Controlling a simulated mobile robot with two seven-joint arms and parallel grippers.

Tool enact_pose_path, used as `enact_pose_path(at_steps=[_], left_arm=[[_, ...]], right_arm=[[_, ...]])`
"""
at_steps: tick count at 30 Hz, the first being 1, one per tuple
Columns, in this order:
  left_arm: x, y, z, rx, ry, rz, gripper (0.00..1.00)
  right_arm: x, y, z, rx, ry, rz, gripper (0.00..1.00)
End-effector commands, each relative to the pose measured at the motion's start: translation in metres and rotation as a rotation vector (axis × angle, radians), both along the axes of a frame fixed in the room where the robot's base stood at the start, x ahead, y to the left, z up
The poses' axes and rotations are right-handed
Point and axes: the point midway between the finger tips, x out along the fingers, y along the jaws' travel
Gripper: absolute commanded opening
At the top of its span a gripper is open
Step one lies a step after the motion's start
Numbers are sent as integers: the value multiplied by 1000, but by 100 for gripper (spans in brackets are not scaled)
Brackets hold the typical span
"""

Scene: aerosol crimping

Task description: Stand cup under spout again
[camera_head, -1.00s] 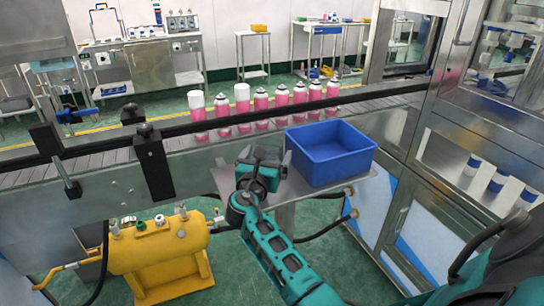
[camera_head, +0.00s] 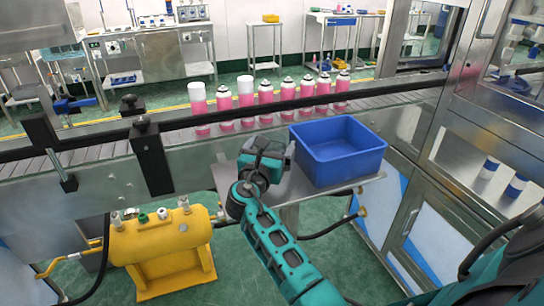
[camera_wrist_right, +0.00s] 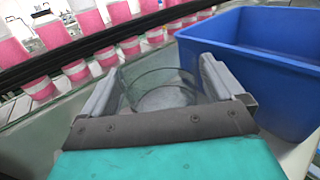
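A clear glass cup (camera_wrist_right: 162,97) shows in the right wrist view, between the two fingers of my right gripper (camera_wrist_right: 158,78). The fingers appear to touch its wall on both sides. In the head view my right gripper (camera_head: 266,152) is over the steel shelf (camera_head: 345,190), just left of the blue bin (camera_head: 340,170). The cup cannot be made out there, and whether its base touches the shelf cannot be told. I cannot identify a spout in either view. My left gripper is not in view.
The blue bin also shows close beside the fingers in the right wrist view (camera_wrist_right: 250,65). Several pink cans (camera_head: 265,95) stand on the conveyor behind a dark rail (camera_head: 310,103). A yellow tank (camera_head: 160,240) with valves stands at lower left. A steel cabinet (camera_head: 440,190) stands at right.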

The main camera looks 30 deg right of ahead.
Motion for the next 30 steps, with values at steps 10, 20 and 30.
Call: enact_pose_path(at_steps=[10, 20, 30], left_arm=[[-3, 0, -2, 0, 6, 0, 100], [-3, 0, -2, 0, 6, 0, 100], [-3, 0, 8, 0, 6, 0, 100]], right_arm=[[0, 0, 0, 0, 0, 0, 61], [0, 0, 0, 0, 0, 0, 44], [0, 0, 30, 1, -4, -1, 44]])
